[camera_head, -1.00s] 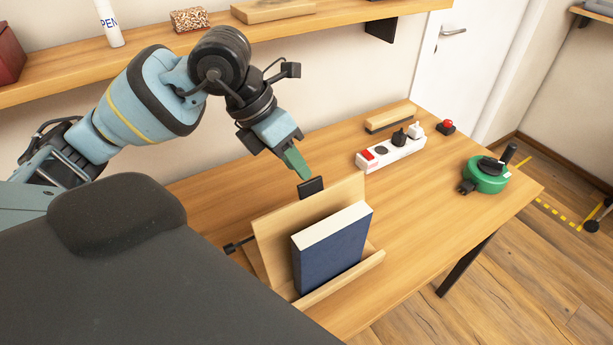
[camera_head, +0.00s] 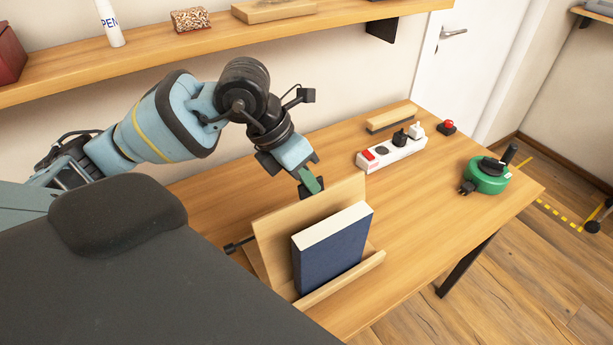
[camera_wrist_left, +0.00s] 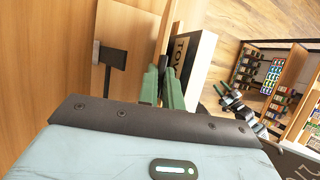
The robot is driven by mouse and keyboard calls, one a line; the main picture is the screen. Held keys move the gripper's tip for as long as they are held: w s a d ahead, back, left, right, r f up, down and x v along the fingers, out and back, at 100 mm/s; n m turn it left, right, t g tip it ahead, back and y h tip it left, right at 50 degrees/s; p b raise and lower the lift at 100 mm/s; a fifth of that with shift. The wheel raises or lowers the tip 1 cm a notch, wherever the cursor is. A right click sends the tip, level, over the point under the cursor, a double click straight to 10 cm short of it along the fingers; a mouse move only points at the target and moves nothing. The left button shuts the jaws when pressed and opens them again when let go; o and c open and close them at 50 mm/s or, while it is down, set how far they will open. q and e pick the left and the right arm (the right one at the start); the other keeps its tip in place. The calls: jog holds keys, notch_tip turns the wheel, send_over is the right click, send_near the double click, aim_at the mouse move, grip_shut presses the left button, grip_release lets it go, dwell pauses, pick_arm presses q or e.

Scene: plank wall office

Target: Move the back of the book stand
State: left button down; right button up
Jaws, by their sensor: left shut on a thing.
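The light wooden book stand (camera_head: 273,243) is on the desk, with its back panel tilted and a front ledge. A blue book (camera_head: 330,252) rests upright against the panel. Black knobs are at its left side (camera_head: 232,248) and at its upper rear. My left gripper (camera_head: 311,186), with green fingers, is shut on the rear black knob, just behind the panel's top edge. The fingers hide most of that knob. In the left wrist view the fingers (camera_wrist_left: 163,86) close around a dark piece beside the wooden panel, and the other black knob (camera_wrist_left: 112,57) is apart from them. My right gripper is not in view.
A white power strip (camera_head: 391,153), a wooden block with a dark base (camera_head: 391,117), a red button (camera_head: 447,126) and a green round device (camera_head: 485,177) are on the desk. A shelf (camera_head: 60,88) runs above. The desk right of the stand is clear.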

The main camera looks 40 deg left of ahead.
pick_arm(q)
jog(key=shift+a+f, duration=0.15)
jog(key=shift+a, duration=0.05)
jog(key=w+a+f+n+g+h+b, duration=0.1)
jog(key=w+a+f+h+b, duration=0.2)
jog(key=a, duration=0.4)
jog(key=shift+a+f+h+b, duration=0.35)
jog(key=shift+f+h+b, duration=0.15)
jog(key=shift+h+b, duration=0.35)
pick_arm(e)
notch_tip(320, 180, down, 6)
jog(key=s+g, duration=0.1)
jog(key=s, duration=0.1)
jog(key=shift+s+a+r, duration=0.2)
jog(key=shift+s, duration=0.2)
pick_arm(q)
jog(key=shift+w, duration=0.1)
jog(key=c, duration=1.6)
grip_release()
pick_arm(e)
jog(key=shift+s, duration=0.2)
pick_arm(q)
jog(key=shift+o, duration=0.2)
jog(key=shift+r, duration=0.1)
